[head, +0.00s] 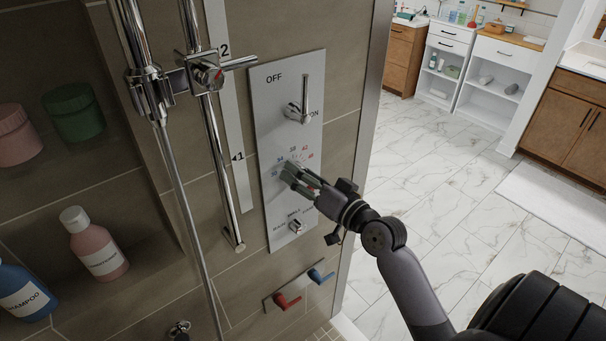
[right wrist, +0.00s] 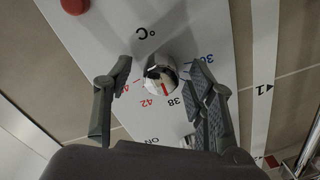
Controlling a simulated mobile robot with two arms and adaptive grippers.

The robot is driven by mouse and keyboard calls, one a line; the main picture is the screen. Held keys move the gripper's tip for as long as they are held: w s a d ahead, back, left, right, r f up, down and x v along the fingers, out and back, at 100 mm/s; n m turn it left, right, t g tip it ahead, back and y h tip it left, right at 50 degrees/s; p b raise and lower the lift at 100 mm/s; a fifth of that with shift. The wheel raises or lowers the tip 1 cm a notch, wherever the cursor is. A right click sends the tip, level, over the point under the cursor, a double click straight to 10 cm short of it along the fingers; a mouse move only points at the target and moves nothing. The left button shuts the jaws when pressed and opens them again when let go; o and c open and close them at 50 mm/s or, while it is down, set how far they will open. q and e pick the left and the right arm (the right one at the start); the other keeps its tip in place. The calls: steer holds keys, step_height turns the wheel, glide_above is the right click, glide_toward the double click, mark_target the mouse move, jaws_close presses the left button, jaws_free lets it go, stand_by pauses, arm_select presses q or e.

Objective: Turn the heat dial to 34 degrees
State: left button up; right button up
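The heat dial (right wrist: 160,74) is a small chrome knob on a pale control panel (head: 265,105) on the tiled wall. In the right wrist view, its red mark points between the black 38 and the red 42, nearer 38. A blue 30 shows to the right of the dial; the 34 is hidden behind a finger there. My right gripper (head: 290,178) is at the dial and hides most of it in the head view. In the right wrist view, its open fingers (right wrist: 164,84) stand on either side of the dial, with gaps visible. My left gripper is not in view.
An OFF/ON lever (head: 304,97) is above the dial, and a small chrome knob (head: 296,226) is below it. A chrome shower rail (head: 222,165) stands to the left. Red (head: 287,301) and blue (head: 321,276) handles sit lower. Open marble floor (head: 440,165) lies right.

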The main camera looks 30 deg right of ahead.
steer(key=c, duration=1.1)
steer(key=shift+n, duration=0.3)
steer(key=n+p, duration=0.1)
steer(key=n, duration=0.6)
steer(key=shift+r, duration=0.1)
steer(key=o, duration=1.1)
steer(key=shift+o, duration=0.2)
